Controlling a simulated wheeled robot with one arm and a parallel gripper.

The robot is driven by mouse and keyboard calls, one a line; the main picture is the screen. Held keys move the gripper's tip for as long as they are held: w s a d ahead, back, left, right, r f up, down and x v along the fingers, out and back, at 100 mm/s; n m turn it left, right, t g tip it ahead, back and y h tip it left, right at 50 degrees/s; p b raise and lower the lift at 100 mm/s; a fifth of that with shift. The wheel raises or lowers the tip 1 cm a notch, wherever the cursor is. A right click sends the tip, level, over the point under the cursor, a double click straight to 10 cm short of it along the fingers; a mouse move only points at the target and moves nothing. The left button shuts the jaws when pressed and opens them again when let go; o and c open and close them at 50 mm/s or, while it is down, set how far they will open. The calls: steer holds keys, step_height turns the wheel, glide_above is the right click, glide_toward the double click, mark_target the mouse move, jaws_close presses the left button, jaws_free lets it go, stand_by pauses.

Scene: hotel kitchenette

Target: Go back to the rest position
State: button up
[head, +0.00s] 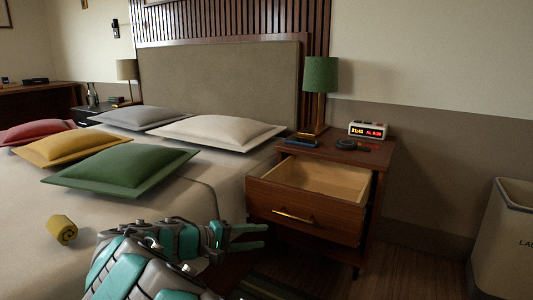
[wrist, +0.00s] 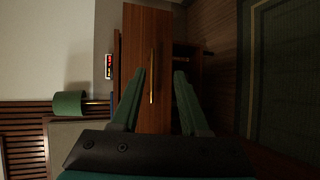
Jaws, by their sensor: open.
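My gripper (head: 262,236) is at the lower middle of the head view, with its two green fingers pointing right. It is open, and nothing shows between its fingers. In the wrist view the fingers (wrist: 159,72) stand apart in front of the wooden drawer front (wrist: 137,60). The drawer (head: 305,215) of the nightstand (head: 376,160) is pulled out in the head view and looks empty inside. My gripper is left of the drawer's brass handle (head: 293,215) in the head view and appears apart from it.
The bed (head: 150,195) fills the left side, with several pillows and a rolled yellow cloth (head: 62,229). A green lamp (head: 320,76), a red-digit clock (head: 369,130) and small dark items are on the nightstand. A laundry bin (head: 505,240) stands at right. Floor between is clear.

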steer(key=s+d+r+m+g+y, duration=0.1)
steer(key=s+d+m+g, duration=0.15)
steer(key=d, duration=0.55)
steer(key=s+d+r+m+g, duration=0.15)
steer(key=s+d, duration=0.25)
steer(key=d, duration=0.4)
steer(key=s+d+f+m+g+y, duration=0.2)
steer(key=s+d+g+y, duration=0.2)
steer(key=s+d, duration=0.65)
steer(key=s+a+f+y, duration=0.3)
steer(key=s, duration=0.4)
steer(key=s+a+f+y, duration=0.2)
steer(key=s+a, duration=0.1)
steer(key=s, duration=0.5)
steer(key=s+a+f+y, duration=0.3)
steer(key=s, duration=0.4)
step_height(320, 180, up, 13)
steer(key=p, duration=1.2)
steer(key=shift+w+d+f+m+g, duration=0.15)
steer(key=shift+m+g, duration=0.25)
